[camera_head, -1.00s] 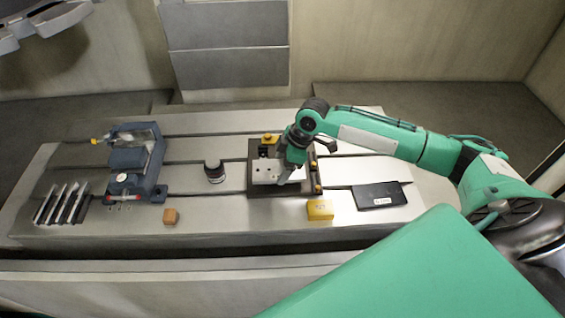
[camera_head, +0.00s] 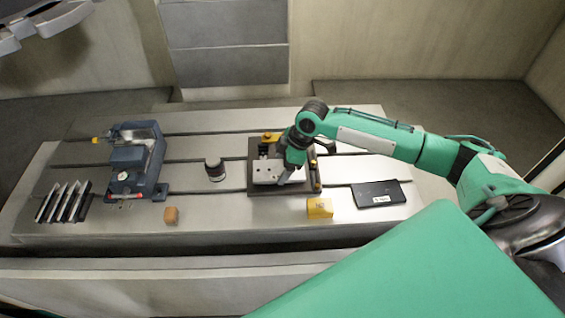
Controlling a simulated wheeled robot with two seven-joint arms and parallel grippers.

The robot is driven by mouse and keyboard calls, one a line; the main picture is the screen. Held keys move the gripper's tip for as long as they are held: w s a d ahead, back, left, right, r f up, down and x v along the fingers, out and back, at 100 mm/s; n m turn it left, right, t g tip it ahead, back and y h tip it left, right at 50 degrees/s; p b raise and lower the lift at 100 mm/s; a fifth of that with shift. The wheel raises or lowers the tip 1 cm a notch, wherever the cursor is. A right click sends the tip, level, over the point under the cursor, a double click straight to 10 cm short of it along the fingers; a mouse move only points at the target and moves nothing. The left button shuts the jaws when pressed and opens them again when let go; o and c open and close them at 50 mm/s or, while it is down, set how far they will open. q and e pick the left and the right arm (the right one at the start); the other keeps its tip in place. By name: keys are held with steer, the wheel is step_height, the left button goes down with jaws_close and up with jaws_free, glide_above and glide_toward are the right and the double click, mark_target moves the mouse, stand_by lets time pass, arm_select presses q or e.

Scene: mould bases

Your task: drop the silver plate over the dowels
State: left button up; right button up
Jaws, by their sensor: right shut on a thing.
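The silver plate (camera_head: 266,172) is a small light block with dark holes, over the dark mould base (camera_head: 262,190) in the middle of the table. My right gripper (camera_head: 286,172) is shut on the silver plate at its right side, coming down from above. The wrist hides the plate's right part. The dowels cannot be made out clearly, and I cannot tell whether the plate rests on the base or hangs just above it. No left gripper shows clearly; only grey parts of an arm are at the top left corner.
The front table strip is mostly clear.

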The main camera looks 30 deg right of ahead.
steer(key=shift+f, duration=0.2)
steer(key=shift+f, duration=0.1)
steer(key=shift+f, duration=0.35)
stand_by(0.3)
steer(key=shift+p, duration=0.35)
steer(key=shift+f, duration=0.15)
steer(key=o, duration=1.4)
steer(key=shift+f, duration=0.1)
